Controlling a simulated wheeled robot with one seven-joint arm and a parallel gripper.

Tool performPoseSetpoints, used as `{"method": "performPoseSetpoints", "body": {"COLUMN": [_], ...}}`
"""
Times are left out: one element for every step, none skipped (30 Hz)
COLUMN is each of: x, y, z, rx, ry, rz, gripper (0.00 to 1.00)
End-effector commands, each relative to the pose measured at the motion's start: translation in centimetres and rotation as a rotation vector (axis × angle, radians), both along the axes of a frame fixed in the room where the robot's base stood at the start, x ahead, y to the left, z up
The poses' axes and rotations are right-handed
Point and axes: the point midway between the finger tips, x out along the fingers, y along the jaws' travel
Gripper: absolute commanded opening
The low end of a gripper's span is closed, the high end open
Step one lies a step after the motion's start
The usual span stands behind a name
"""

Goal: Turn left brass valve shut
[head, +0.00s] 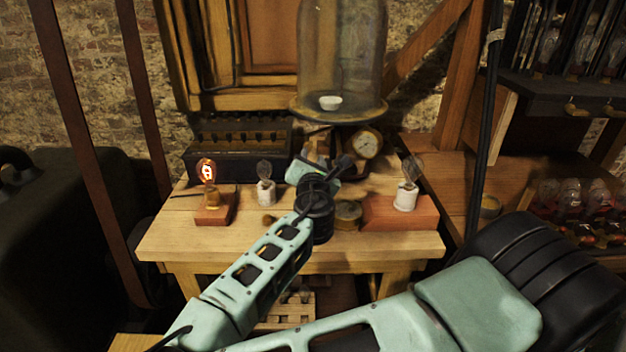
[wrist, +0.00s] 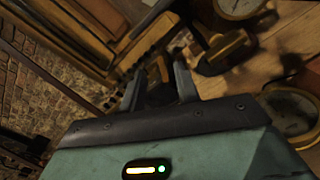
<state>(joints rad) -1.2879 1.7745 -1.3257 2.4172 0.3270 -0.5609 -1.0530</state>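My gripper (wrist: 160,84) shows in the wrist view with its two dark fingers standing apart. The space between them is dark, and I make out nothing clearly held there. In the head view my arm and wrist reach over the table to the pump stand under the bell jar (head: 341,50), and they hide the fingertips and much of the stand. A yellow brass-coloured fitting (wrist: 226,52) is just right of the fingers in the wrist view, apart from them. I cannot tell whether it is the left brass valve. No valve is clear in the head view.
A round gauge (head: 367,143) stands right of my wrist. The wooden table (head: 180,240) also bears a lit bulb (head: 206,171) at left, a white lamp holder (head: 266,192), a round brass tin (head: 347,214) and another bulb (head: 411,169). A black slotted box (head: 238,145) stands behind.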

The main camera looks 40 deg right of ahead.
Motion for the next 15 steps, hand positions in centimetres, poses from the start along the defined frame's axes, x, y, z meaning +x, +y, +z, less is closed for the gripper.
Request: {"method": "performPoseSetpoints", "body": {"x": [-1.0,-1.6,-2.2,-2.7,-3.2,-3.8,-4.1,-4.4,-4.8,-5.0,-5.2,-5.5,-5.6,-5.7,-5.9], "y": [0.8,1.2,1.7,2.0,2.3,2.6,2.9,3.1,3.3,3.4,3.6,3.8,3.8,3.9,4.0], "z": [-0.2,-0.2,-0.2,-0.2,-0.2,-0.1,0.0,0.1,0.1,0.1,0.1,0.1,0.1,0.1,0.1], "rx": [0.0,-0.001,-0.001,-0.001,-0.001,-0.001,-0.001,-0.001,0.0,0.0,0.0,0.0,0.0,0.0,0.0], "ry": [0.0,0.001,0.001,0.0,0.001,0.0,0.001,0.001,0.001,0.0,0.0,0.0,0.0,0.0,0.0], "rz": [0.004,0.004,0.004,0.004,0.004,0.002,0.004,0.004,0.003,0.001,0.002,0.002,0.001,0.001,0.001], "gripper": [0.32,0.32,0.32,0.32,0.32,0.32,0.32,0.32,0.32,0.32,0.32,0.32,0.32,0.32,0.32]}}
